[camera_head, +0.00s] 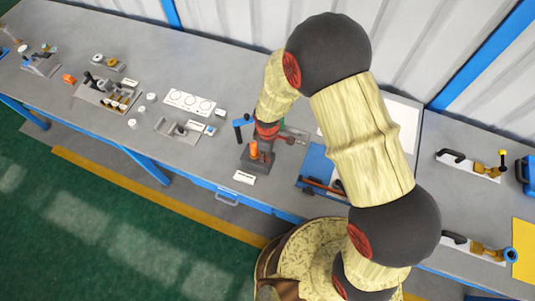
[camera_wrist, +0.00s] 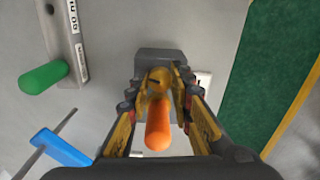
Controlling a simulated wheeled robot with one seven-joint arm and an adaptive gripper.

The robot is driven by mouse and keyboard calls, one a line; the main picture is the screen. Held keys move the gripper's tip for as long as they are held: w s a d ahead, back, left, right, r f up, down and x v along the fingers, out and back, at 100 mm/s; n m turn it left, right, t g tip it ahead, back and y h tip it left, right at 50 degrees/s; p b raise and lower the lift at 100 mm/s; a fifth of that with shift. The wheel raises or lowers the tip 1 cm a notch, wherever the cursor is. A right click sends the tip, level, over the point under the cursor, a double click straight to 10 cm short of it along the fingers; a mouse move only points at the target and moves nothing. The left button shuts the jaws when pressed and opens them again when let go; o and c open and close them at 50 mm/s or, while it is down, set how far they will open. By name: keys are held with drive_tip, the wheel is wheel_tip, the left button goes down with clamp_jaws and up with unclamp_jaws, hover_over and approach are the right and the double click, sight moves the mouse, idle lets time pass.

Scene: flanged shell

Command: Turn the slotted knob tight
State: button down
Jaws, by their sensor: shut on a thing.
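In the wrist view the slotted knob (camera_wrist: 157,76) is a yellow-orange round piece with a short dark slot. It sits at a dark grey block (camera_wrist: 160,56). An orange cylinder (camera_wrist: 158,128) stands nearer the camera between my fingers. My gripper (camera_wrist: 160,84) has its yellow-and-black fingers on both sides of the knob and is shut on it. The contact faces are partly hidden. In the head view the orange cylinder (camera_head: 253,149) stands over a dark grey block (camera_head: 256,166), and my wrist hides the knob.
A green handle (camera_wrist: 45,78) and blue handle (camera_wrist: 62,148) lie left in the wrist view. In the head view, a blue tray (camera_head: 318,163) stands right of the block and a white label (camera_head: 243,177) in front. Several fixtures occupy the bench's left side.

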drive_tip(key=m+b, duration=0.1)
drive_tip(key=m, duration=0.3)
drive_tip(key=shift+m, duration=0.3)
drive_tip(key=m+b, duration=0.1)
drive_tip(key=m, duration=0.3)
drive_tip(key=shift+s, duration=0.1)
drive_tip(key=shift+m, duration=0.3)
drive_tip(key=c, duration=1.6)
unclamp_jaws()
drive_tip(key=shift+o, duration=0.2)
drive_tip(key=shift+a, duration=0.1)
drive_tip(key=shift+r, duration=0.1)
wheel_tip(320, 180, up, 12)
